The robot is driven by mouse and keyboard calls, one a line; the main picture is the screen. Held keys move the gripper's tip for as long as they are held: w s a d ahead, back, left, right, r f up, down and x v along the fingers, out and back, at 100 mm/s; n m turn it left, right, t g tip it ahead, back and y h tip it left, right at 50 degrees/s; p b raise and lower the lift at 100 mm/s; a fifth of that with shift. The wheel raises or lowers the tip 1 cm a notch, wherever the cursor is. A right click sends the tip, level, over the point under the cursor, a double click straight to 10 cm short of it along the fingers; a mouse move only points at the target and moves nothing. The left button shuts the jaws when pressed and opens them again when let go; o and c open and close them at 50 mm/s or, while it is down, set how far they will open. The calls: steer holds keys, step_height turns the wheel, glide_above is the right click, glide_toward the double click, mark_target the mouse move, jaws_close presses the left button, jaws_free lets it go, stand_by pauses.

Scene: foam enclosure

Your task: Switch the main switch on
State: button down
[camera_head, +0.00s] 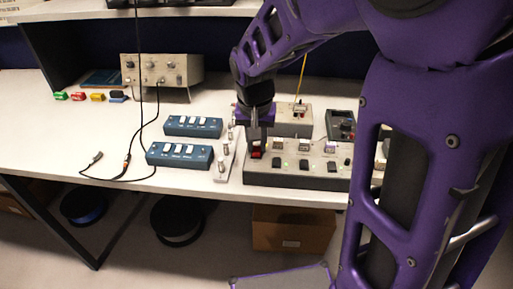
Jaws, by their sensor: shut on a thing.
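A grey control box (292,179) stands near the front edge of the white bench, with several dark rocker switches and small green lights on its sloped face. A red switch (256,153) sits at its left end; I take it to be the main switch. My gripper (257,145) points down at that red switch, and its fingers are shut on it. The fingers cover part of the switch, so I cannot tell which way it is set. My arm hides the box's right end.
Two blue switch boxes (180,154) and a narrow strip with knobs (225,160) lie left of the control box. A second grey box (290,121) and a dark meter (341,124) stand behind it. A beige instrument (160,72) with cables stands back left. The bench's left front is mostly clear.

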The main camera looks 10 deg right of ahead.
stand_by(0.4)
steer(key=c, duration=0.7)
jaws_free()
steer(key=shift+r, duration=0.15)
